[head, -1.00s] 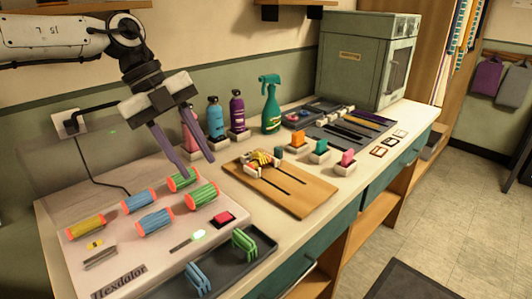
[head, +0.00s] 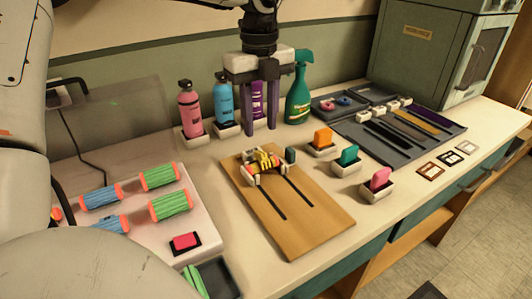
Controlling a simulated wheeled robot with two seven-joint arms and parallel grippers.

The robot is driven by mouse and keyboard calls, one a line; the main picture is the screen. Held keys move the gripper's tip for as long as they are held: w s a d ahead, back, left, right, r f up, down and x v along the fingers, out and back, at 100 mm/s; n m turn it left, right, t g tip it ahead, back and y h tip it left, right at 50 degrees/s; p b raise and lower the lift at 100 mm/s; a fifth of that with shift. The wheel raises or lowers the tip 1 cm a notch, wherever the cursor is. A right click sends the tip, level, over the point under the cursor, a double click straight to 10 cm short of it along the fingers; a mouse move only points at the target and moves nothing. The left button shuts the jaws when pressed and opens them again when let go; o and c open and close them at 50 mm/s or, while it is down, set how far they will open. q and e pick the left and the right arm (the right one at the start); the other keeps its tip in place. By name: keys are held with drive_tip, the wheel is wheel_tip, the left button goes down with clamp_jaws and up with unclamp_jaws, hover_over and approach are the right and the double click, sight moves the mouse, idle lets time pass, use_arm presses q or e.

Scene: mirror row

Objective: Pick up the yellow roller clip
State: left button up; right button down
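The yellow clip (head: 266,158) sits on a roller with orange-red ends. The roller rests in a white holder (head: 250,181) at the far end of the wooden board (head: 318,224). My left gripper (head: 260,130) points down with its two purple fingers apart and nothing between them. In the head view its fingertips show just above and behind the clip, in front of the purple bottle. The clip's lower part is partly hidden by the roller and holder. My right gripper is not in view.
Pink (head: 190,110), blue (head: 224,102) and purple bottles and a green spray bottle (head: 298,95) stand behind the board. Orange (head: 323,138), teal (head: 348,156) and pink (head: 380,179) blocks in white holders stand to its right. Striped rollers (head: 158,177) lie left.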

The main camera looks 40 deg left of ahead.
sight(261, 152)
use_arm(q)
drive_tip(key=shift+s+d+f+p, duration=0.15)
drive_tip(key=shift+f, duration=1.4)
drive_tip(key=shift+s+d+f+p, duration=0.15)
drive_tip(key=shift+f, duration=1.4)
clamp_jaws()
